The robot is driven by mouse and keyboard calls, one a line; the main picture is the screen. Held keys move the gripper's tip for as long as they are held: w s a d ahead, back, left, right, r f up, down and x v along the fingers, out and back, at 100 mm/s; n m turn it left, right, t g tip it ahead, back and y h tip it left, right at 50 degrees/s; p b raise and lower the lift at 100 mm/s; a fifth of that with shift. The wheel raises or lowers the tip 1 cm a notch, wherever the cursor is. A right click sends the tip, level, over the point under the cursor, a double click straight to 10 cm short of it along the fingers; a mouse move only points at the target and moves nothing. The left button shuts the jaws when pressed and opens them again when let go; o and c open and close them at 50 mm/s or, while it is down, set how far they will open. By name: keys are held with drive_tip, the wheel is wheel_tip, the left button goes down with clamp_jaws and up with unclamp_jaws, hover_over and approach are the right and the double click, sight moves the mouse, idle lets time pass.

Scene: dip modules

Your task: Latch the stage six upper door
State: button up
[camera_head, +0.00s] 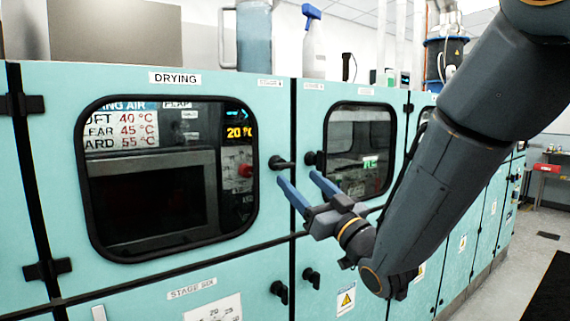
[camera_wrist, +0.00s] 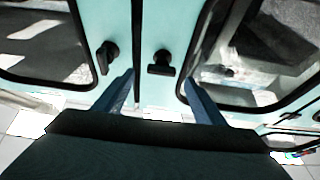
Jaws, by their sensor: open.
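The stage six upper door (camera_head: 265,240) is a teal panel marked DRYING, with a dark window. It looks flush with its frame. Its black handle (camera_head: 282,163) lies sideways at the door's right edge. The wrist view seems turned over; there the handle that appears to be this one (camera_wrist: 160,63) lies crosswise. My gripper (camera_head: 296,176) is open and empty, with two blue fingers. In the head view the fingertips are just below and beside the handle. In the wrist view the handle is between and just beyond the tips. I cannot tell whether they touch.
The neighbouring upper door has its own black handle (camera_head: 311,158), close to my fingers; it is upright in the wrist view (camera_wrist: 107,57). Lower doors with black handles (camera_head: 280,291) sit below. A spray bottle (camera_head: 313,45) stands on top. Floor at the right is open.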

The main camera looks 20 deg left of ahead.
sight(287, 167)
drive_tip(key=shift+a+r, duration=0.3)
drive_tip(key=shift+a, duration=0.05)
drive_tip(key=shift+p+x, duration=1.55)
drive_tip(key=shift+x, duration=2)
drive_tip(key=c, duration=1.1)
drive_tip(key=shift+o, duration=0.2)
